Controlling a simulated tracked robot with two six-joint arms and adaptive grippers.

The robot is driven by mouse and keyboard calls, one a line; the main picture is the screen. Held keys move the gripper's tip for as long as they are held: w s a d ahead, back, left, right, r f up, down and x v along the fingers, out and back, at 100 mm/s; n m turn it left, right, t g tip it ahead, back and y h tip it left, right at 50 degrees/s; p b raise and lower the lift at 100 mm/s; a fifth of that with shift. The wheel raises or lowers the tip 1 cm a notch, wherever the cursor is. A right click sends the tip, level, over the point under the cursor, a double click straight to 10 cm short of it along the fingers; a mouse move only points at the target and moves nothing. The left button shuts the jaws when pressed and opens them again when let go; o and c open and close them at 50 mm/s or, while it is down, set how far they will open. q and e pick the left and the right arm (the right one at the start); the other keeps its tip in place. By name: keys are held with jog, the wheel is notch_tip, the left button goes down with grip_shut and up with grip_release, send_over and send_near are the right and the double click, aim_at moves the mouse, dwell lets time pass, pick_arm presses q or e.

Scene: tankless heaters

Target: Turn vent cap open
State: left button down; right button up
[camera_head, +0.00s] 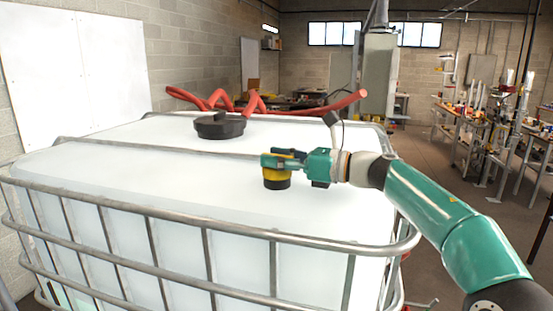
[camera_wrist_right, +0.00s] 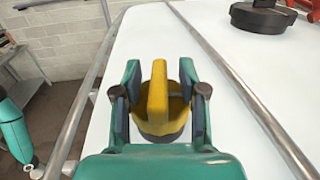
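A yellow cap with a black base (camera_head: 277,180) stands on the white top of the tank, near its front right part. I take it as the vent cap. My right gripper (camera_head: 283,158) reaches over it from the right. In the right wrist view, the cap's upright yellow ridge (camera_wrist_right: 157,92) stands between the two fingers of the right gripper (camera_wrist_right: 158,80). The fingers are apart, with a gap on each side of the ridge. The cap's round body shows below, and the fingers partly hide its sides. Contact with the body cannot be told. My left gripper is not in view.
The tank's metal cage rail (camera_head: 150,214) runs along its front, and a bar crosses its top. A large black lid (camera_head: 219,127) and red coiled hose (camera_head: 250,104) lie farther back. Shelves with clutter (camera_head: 470,115) stand at the right. The tank top (camera_head: 110,172) left of the cap is clear.

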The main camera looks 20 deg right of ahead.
jog(key=v, duration=1.2)
jog(key=shift+w, duration=0.1)
jog(key=shift+f, duration=0.15)
